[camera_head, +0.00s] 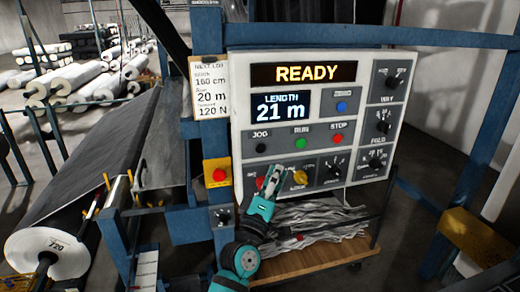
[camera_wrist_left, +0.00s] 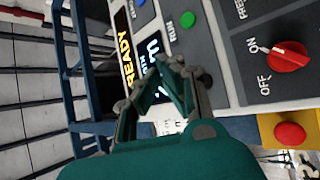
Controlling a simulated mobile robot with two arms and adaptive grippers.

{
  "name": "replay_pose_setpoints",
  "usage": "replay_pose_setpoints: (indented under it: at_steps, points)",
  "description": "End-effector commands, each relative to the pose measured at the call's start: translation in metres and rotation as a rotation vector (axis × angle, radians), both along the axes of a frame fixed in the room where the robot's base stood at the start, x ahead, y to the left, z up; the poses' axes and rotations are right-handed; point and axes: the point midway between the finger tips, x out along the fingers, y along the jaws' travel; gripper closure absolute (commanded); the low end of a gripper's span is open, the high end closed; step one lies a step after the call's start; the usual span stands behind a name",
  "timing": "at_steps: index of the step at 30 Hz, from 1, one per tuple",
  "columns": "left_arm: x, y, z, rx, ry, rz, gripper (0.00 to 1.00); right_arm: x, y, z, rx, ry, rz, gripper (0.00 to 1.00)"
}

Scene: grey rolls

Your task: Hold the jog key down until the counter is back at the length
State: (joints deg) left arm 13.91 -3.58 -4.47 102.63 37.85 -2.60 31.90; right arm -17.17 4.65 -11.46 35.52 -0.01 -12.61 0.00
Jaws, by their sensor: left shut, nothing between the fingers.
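The control panel (camera_head: 238,185) shows READY on its top display (camera_head: 303,73) and LENGTH 21 m on the counter (camera_head: 281,106). The black jog key (camera_head: 261,147) sits under the word JOG, left of the green run key (camera_head: 300,142). A card (camera_head: 209,88) beside the panel reads 20 m. My left gripper (camera_head: 275,171) is shut and empty in front of the panel, a little below and right of the jog key. In the left wrist view its fingertips (camera_wrist_left: 170,66) overlap the counter, with a dark round key (camera_wrist_left: 206,78) beside them. My right gripper is not in view.
The red stop key (camera_head: 338,138) is right of the run key. A red knob (camera_wrist_left: 288,56) marked ON and OFF and a red emergency button (camera_head: 219,175) are close by. Blue frame posts (camera_head: 470,150) and a fabric roll (camera_head: 50,254) flank the panel.

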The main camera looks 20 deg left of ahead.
Motion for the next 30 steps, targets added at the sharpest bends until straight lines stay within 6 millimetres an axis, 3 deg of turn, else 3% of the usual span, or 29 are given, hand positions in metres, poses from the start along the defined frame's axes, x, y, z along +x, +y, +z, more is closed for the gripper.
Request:
replay_pose_setpoints:
  at_steps: [5, 19, 30]
  points:
    - [0.01, 0.007, -0.002, 0.002, -0.001, 0.001, 1.0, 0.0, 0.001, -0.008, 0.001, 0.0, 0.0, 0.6]
    - [0.061, 0.041, -0.003, 0.002, -0.001, 0.001, 1.0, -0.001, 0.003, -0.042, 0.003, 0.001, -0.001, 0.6]
    - [0.073, 0.049, 0.0, 0.0, 0.001, 0.0, 1.0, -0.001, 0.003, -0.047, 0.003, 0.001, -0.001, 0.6]
